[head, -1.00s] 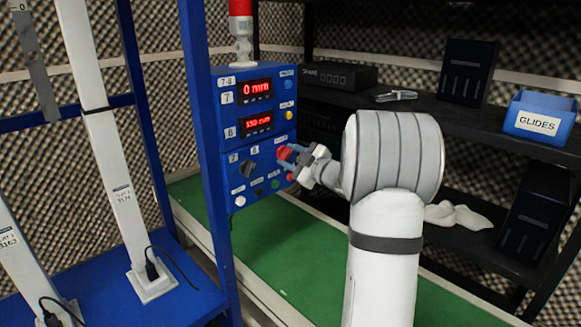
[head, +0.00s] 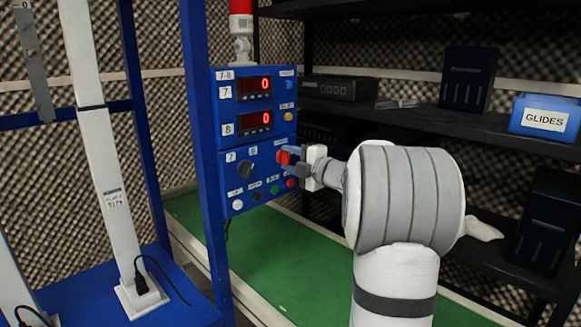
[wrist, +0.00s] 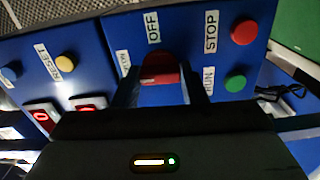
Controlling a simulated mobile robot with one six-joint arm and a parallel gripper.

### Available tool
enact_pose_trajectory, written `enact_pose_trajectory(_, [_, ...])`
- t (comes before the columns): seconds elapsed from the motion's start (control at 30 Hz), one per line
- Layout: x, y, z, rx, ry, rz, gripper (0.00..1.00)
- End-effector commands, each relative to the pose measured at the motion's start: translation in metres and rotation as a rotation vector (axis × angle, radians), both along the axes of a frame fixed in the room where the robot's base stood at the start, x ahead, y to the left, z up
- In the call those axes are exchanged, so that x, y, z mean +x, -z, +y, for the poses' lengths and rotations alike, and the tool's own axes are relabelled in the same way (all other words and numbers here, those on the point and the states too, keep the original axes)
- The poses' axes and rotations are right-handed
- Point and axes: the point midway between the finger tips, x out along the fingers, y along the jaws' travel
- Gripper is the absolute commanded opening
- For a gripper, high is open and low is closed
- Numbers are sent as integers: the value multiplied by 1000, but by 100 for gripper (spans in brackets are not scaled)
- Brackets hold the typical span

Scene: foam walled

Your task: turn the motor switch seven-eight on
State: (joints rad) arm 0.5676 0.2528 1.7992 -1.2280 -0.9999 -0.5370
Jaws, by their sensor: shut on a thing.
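The blue control box (head: 253,172) marked 7-8 stands on a blue frame post. Its red switch knob (head: 282,157) is on the lower right face, and my gripper (head: 287,160) is shut on it. In the wrist view the red knob (wrist: 159,70) sits between my two fingertips (wrist: 162,88), with an OFF label (wrist: 152,27) above it. A second label to its left is partly hidden by a finger. The fingers hide the knob's sides, so I cannot tell its exact setting. Two red displays (head: 254,86) above both read 0.
A black selector knob (head: 245,169) and several small buttons (head: 256,196) sit near the red knob. In the wrist view a red STOP button (wrist: 244,32) and green RUN button (wrist: 236,84) lie close to the right finger. Dark shelves (head: 430,121) stand behind my arm.

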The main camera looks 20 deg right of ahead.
Motion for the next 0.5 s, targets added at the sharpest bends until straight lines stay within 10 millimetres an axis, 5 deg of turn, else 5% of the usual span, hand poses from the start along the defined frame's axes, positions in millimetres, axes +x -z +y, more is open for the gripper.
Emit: enact_pose_trajectory(0.5, [0,2,1,-59,-2,-18,15])
